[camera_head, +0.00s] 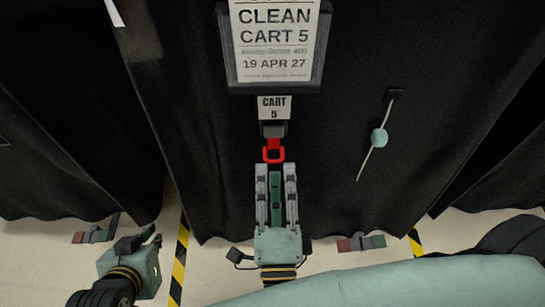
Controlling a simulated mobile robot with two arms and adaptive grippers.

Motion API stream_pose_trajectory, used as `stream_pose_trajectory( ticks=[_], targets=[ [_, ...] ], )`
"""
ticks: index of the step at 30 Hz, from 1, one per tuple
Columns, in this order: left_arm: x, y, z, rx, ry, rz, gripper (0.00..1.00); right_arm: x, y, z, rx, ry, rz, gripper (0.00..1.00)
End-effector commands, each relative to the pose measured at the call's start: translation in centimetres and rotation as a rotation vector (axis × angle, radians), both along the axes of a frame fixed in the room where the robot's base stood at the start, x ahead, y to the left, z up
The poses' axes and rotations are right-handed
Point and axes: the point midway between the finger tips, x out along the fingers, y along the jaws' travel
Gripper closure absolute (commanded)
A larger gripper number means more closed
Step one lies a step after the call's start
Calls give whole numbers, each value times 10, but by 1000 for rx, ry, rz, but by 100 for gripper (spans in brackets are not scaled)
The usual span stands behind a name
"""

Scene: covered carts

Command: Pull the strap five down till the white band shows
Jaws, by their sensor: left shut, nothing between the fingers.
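The strap of cart 5 shows as a red loop (273,152) hanging from a dark holder (273,129) under a small "CART 5" tag (274,107). No white band is visible on it. My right gripper (277,168) points up at the loop from just below, its two fingers apart, with no clear contact. A dark green strip shows between the fingers; I cannot tell whether it belongs to the gripper. My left gripper (138,241) is shut and empty at the lower left, well away from the strap.
A framed sign (275,45) reading "CLEAN CART 5" is above the tag. A cord with a pale green bead (379,138) hangs on the black cover (205,120) to the right. Yellow-black floor tape (180,258) and small pedal-like blocks (361,243) lie below.

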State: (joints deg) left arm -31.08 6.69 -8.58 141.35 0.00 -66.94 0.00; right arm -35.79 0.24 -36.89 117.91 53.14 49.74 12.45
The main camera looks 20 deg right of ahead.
Motion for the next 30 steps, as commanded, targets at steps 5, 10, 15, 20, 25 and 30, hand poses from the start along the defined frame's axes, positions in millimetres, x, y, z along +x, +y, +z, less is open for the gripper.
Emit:
stream_pose_trajectory(
  ticks=[5, 10, 15, 20, 25, 30],
  targets=[
    [4, -1, 3, -5, -21, -1, 100, 27, -8, 6, -1, -3, -3, 74],
    [6, -2, 4, -6, -29, -3, 100, 39, -12, 9, -2, -1, -1, 74],
    [6, -2, 4, -7, -30, -3, 100, 42, -12, 9, -2, -1, 0, 74],
    [6, -2, 4, -7, -30, -3, 100, 41, -12, 9, -2, -1, 0, 77],
    [6, -2, 4, -7, -30, -2, 100, 41, -12, 9, -2, -1, 0, 92],
    [6, -2, 4, -7, -30, -2, 100, 41, -12, 9, -3, -1, -1, 100]
  ],
)
